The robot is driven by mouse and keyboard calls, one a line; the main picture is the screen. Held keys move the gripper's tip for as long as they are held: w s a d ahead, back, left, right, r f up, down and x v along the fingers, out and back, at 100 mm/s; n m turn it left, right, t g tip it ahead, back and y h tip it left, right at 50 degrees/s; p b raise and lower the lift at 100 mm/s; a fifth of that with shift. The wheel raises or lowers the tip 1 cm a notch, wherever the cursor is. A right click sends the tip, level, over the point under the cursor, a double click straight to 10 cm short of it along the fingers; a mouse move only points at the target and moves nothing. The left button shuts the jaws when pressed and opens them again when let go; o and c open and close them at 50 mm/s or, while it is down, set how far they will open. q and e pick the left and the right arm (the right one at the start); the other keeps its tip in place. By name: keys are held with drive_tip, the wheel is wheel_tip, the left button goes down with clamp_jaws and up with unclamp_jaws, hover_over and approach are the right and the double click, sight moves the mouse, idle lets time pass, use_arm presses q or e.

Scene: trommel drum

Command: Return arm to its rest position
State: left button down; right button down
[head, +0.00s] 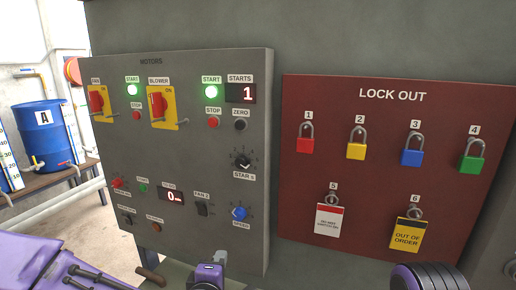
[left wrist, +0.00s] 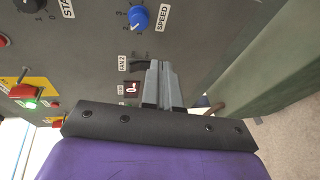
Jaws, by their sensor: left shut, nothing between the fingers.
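My left arm (head: 45,262) comes in from the lower left in the head view. I cannot tell the gap to the panel. My right gripper is not in view.
A red lock-out board (head: 390,110) with several padlocks and two tags hangs right of the panel. Two START lamps (head: 132,90) glow green, and the STARTS display (head: 240,93) reads 1. A blue drum (head: 42,128) stands on a rack at left.

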use_arm(q)
drive_tip(key=s+a+f+m+g, duration=0.2)
drive_tip(key=s+f, duration=0.1)
drive_tip(key=f, duration=0.5)
drive_tip(key=s+a+f+m+g, duration=0.2)
drive_tip(key=s+f+m, duration=0.1)
drive_tip(key=f, duration=0.4)
drive_tip(key=s+a+f+m+g+y, duration=0.1)
drive_tip(key=s+a+f+g, duration=0.1)
drive_tip(key=s+a+f, duration=0.3)
drive_tip(key=s+a+f+m+g+y, duration=0.2)
drive_tip(key=s+a+f, duration=0.4)
drive_tip(key=s, duration=0.6)
drive_tip(key=s+a+f+m+g+y, duration=0.1)
drive_tip(key=s+a+f+g, duration=0.3)
drive_tip(key=s, duration=0.5)
wheel_tip(320, 180, down, 4)
drive_tip(key=shift+a+r+m, duration=0.15)
drive_tip(key=shift+a+m, duration=0.55)
drive_tip(key=shift+a, duration=0.5)
